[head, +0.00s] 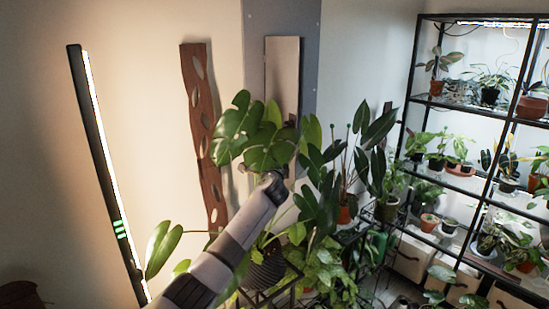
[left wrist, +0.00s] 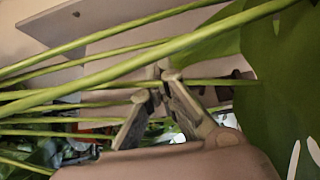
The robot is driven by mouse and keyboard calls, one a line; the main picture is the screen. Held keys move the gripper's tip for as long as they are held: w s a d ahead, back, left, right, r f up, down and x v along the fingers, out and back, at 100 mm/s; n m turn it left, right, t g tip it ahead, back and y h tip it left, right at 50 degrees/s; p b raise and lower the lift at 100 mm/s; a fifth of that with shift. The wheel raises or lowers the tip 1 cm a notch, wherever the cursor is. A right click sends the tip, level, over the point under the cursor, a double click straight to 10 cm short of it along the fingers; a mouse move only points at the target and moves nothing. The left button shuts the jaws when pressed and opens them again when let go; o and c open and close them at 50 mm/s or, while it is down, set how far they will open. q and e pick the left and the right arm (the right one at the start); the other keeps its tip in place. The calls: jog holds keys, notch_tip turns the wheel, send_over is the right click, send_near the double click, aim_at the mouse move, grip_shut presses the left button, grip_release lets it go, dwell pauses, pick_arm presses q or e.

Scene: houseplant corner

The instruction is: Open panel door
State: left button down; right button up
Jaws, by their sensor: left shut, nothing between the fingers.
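The panel door (head: 283,72) is a narrow, upright, pale strip on a blue-grey column (head: 258,40). Its upper part is visible in the head view; monstera leaves (head: 268,147) cover its lower part. My left arm reaches up from the bottom of the head view to my left gripper (head: 281,174), among the leaves near the panel's lower end. In the left wrist view, my left gripper (left wrist: 154,86) is shut and empty, its fingers among green stems (left wrist: 95,64). I cannot tell whether it touches the panel. My right gripper is out of view.
A lit bar (head: 100,165) leans at the left. A brown wooden strip (head: 200,120) with holes stands against the wall. A black shelf rack (head: 410,85) with several potted plants stands at the right. Foliage crowds the space around my arm.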

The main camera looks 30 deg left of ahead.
pick_arm(q)
jog(key=shift+s+a, duration=0.45)
jog(key=shift+s, duration=0.05)
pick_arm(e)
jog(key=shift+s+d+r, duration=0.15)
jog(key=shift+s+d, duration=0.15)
pick_arm(q)
jog(key=shift+w, duration=0.1)
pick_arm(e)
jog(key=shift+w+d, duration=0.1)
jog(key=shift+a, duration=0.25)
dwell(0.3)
